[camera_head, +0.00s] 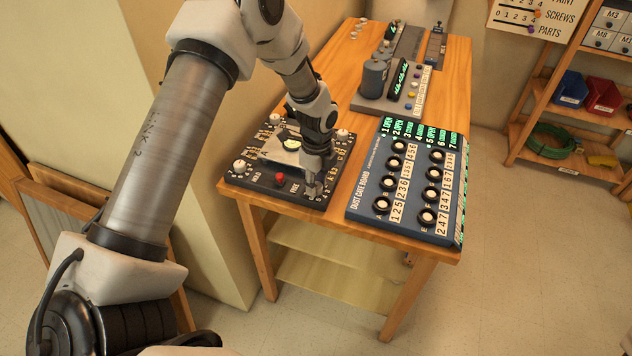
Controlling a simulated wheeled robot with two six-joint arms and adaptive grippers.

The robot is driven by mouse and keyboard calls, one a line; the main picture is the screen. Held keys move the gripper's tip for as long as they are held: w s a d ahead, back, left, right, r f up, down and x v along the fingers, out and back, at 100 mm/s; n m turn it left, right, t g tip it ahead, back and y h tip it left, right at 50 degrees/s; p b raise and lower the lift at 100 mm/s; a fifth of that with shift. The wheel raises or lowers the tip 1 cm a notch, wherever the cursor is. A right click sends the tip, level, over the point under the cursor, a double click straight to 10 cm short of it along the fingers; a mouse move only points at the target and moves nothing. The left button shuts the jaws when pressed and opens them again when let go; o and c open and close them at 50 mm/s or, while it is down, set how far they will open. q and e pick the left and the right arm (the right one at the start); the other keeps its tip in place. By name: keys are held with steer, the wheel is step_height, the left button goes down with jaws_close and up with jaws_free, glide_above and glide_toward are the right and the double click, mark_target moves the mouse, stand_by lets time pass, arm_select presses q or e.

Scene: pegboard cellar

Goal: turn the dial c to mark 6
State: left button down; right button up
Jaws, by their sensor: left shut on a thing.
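The dark dial panel (262,181) lies on the near left part of the wooden table. It has several dials near its corners, a red button (280,178) and a light plate with a round piece in the middle. My left gripper (313,186) points down at the panel's near right corner and is shut on a dial there. The gripper hides most of that dial; numbers of its scale show around it. The letters of the dials are too small to read, so I cannot tell which is dial c. My right gripper is not in view.
The blue dust gate board (368,193) with several round knobs lies right of the panel. Behind stand a grey console (378,101) with coloured buttons and other devices on the table (455,75). A shelf (540,120) with bins stands at the right. The floor right of the table is clear.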

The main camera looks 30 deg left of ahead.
arm_select(q)
steer(key=c, duration=0.8)
jaws_free()
step_height(320, 180, up, 12)
steer(key=shift+w, duration=0.15)
steer(key=shift+f, duration=0.1)
